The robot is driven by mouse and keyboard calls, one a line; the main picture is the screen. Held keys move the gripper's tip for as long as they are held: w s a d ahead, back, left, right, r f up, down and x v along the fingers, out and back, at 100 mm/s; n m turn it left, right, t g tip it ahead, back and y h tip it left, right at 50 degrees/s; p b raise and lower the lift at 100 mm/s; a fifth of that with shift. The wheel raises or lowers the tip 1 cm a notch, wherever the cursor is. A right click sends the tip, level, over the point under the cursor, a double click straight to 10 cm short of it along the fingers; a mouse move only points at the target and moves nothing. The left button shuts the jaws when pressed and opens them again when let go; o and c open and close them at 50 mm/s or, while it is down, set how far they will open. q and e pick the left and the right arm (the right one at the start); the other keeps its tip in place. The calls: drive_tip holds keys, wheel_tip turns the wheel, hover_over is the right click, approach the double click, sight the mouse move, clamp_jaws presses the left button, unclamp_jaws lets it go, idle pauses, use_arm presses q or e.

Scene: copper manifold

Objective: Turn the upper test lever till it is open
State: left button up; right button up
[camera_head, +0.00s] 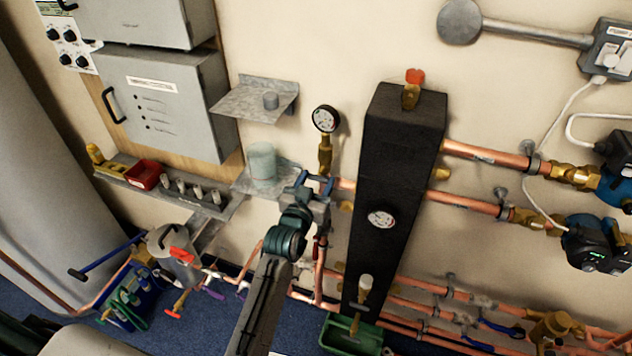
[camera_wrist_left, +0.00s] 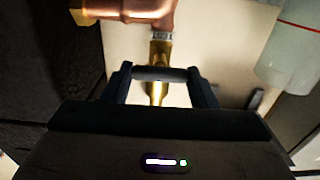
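My left gripper (camera_head: 315,183) is raised at the wall, just below the brass gauge fitting (camera_head: 325,158) and left of the black column. In the left wrist view its two dark fingers (camera_wrist_left: 160,85) stand apart. A grey bar (camera_wrist_left: 160,73) spans the gap between them, in front of a brass fitting (camera_wrist_left: 156,48). The bar may be the upper test lever, but I cannot tell for sure, nor its position. I see no clear grip on it. My right gripper is not in view.
The black column (camera_head: 405,150) stands close on the right. A shelf with a translucent jar (camera_head: 262,162) is close on the left, below another grey shelf (camera_head: 255,100). Copper pipes (camera_head: 485,152) run along the wall. A green tub (camera_head: 345,338) is below.

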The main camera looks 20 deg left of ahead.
use_arm(q)
drive_tip(key=shift+n+p, duration=0.35)
drive_tip(key=shift+n, duration=0.05)
drive_tip(key=n+p, duration=0.2)
drive_tip(key=n, duration=0.1)
drive_tip(key=shift+r+n+p, duration=0.15)
drive_tip(key=shift+n+p, duration=0.2)
drive_tip(key=shift+n, duration=0.05)
drive_tip(key=n+p, duration=0.3)
drive_tip(key=n, duration=0.2)
drive_tip(key=n+p, duration=0.1)
drive_tip(key=n, duration=0.3)
drive_tip(key=shift+a+n+p, duration=0.1)
drive_tip(key=shift+n+p, duration=0.3)
drive_tip(key=shift+f+n+p, duration=0.2)
drive_tip(key=shift+n+p, duration=0.1)
drive_tip(key=shift+n, duration=1.4)
drive_tip(key=o, duration=1)
